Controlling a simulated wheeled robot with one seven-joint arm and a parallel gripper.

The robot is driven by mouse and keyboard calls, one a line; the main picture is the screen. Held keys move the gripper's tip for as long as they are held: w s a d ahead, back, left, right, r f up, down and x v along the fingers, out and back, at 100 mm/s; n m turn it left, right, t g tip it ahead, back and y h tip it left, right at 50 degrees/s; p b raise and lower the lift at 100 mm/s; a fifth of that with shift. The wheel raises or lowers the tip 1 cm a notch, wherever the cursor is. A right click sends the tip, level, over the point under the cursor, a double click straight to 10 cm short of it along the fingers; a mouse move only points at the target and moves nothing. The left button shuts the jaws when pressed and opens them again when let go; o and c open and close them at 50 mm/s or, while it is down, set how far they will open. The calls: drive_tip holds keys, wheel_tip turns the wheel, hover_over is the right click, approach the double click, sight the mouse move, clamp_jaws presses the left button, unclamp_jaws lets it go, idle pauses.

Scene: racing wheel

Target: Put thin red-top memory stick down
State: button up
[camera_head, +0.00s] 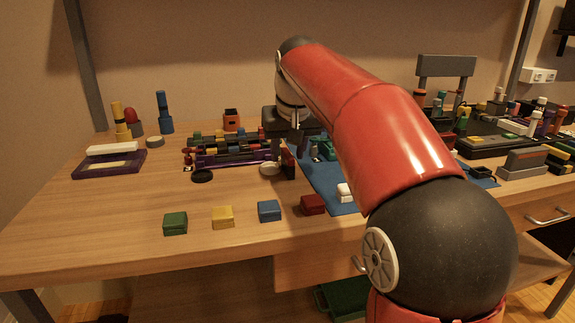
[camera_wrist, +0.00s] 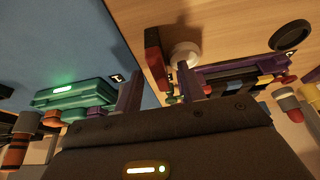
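A thin stick with a red top and dark lower body (camera_head: 288,162) stands upright on the wooden table just below my gripper, and it also shows in the wrist view (camera_wrist: 155,62). My gripper (camera_head: 287,143) is over it; in the wrist view its two purple fingers (camera_wrist: 159,86) are spread apart. The stick lies in line with the gap, with visible space on both sides, and neither finger appears to press on it. The exact height of the fingertips above it is hard to tell.
A white round disc (camera_head: 270,168) lies close beside the stick. A purple rack of coloured pieces (camera_head: 235,157) is to the left, with a black ring (camera_head: 202,176) in front. A blue mat (camera_head: 325,182) with a green device (camera_wrist: 75,96) is on the other side. Coloured blocks line the front.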

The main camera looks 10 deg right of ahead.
clamp_jaws()
drive_tip(key=shift+r, duration=0.1)
idle(0.4)
